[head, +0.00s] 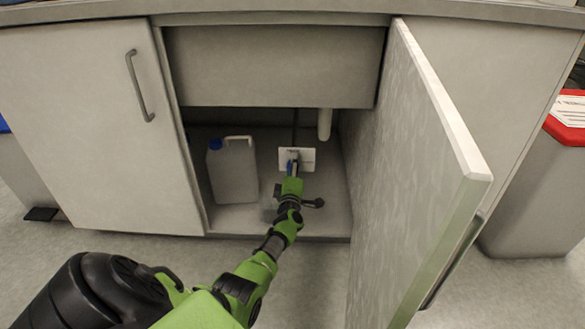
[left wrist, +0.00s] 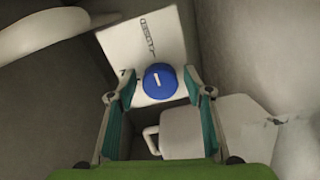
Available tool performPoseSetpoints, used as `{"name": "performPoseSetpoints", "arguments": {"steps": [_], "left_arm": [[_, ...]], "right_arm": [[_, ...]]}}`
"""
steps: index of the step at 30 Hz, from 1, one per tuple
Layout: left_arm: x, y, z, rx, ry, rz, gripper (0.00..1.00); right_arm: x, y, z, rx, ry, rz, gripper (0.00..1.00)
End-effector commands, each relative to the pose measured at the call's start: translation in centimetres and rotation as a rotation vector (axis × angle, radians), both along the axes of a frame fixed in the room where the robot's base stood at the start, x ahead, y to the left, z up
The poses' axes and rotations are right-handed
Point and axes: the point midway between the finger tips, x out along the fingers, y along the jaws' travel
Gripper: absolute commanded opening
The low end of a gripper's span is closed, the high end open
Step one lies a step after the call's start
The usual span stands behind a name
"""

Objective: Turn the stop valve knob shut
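The stop valve knob is a round blue knob (left wrist: 160,81) with a white bar mark, in front of a white plate (left wrist: 146,42) with lettering. In the head view, blue (head: 290,164) shows at my fingertips, in front of the white plate (head: 309,155) at the back of the open cabinet. My left gripper (head: 294,167) reaches into the cabinet. In the left wrist view its two fingers are spread, one on each side of the knob (left wrist: 159,84). Whether they touch it cannot be told. My right gripper is not in view.
A white jug (head: 233,172) with a blue cap stands left of my gripper in the cabinet. A pale pipe (head: 325,124) hangs above on the right. The open cabinet door (head: 430,150) stands out to the right; the left door (head: 100,130) is closed.

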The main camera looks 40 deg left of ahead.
Motion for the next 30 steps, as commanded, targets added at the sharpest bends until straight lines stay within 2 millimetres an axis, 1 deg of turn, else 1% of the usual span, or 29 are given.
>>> {"name": "performPoseSetpoints", "arguments": {"steps": [5,8,12,21,24,30], "left_arm": [[-0.4,-0.5,-0.2,-0.004,0.000,-0.001,0.47],[-1.0,-1.1,-0.2,-0.005,-0.001,-0.003,0.47],[-2.4,-2.1,-0.2,-0.005,-0.002,0.000,0.47],[-6.1,-5.3,-0.2,-0.004,0.000,-0.002,0.47],[-7.3,-6.1,-0.1,-0.001,0.000,0.000,0.47],[-8.8,-7.5,-0.1,-0.001,0.001,-0.002,0.47]], "right_arm": [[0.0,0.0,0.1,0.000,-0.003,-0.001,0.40],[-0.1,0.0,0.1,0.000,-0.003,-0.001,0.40],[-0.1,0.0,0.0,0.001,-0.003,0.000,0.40],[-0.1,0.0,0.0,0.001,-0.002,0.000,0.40],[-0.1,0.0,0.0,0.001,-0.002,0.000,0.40],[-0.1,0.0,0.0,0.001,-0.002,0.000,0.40]]}}
